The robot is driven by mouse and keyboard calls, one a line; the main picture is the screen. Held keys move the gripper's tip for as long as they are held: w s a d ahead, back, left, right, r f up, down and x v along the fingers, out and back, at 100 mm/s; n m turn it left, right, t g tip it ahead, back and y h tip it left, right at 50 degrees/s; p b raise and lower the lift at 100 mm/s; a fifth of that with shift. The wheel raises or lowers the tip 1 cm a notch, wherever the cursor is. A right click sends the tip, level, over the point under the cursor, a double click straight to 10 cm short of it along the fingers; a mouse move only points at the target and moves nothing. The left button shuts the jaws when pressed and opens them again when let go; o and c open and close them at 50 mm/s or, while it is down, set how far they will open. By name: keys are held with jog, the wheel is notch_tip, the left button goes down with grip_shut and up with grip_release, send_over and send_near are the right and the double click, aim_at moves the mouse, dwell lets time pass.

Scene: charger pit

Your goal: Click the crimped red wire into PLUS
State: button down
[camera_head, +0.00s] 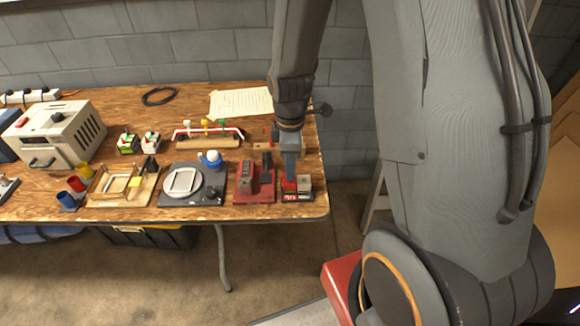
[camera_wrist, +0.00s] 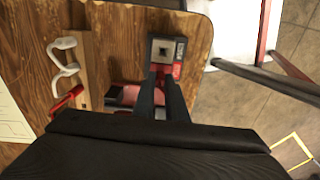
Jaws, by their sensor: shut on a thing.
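My gripper (camera_head: 290,164) points down at the table's right front. It is shut on a small red piece that looks like the red wire (camera_head: 290,187), mostly hidden by the fingers. In the wrist view my gripper (camera_wrist: 163,84) reaches toward a block with a square metal top. This small black-based station (camera_head: 304,184) has a red label and stands beside and under the fingertips; it also shows in the wrist view (camera_wrist: 163,49). I cannot tell which part is PLUS, or whether the wire touches it.
A red-based press (camera_head: 243,190) stands just left of the gripper. The table's front and right edges (camera_head: 325,212) are close.

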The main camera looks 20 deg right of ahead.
dwell(0.4)
jog(key=c, duration=1.7)
grip_release()
jog(key=shift+r, duration=0.1)
jog(key=shift+r+p, duration=3.1)
jog(key=shift+r, duration=0.35)
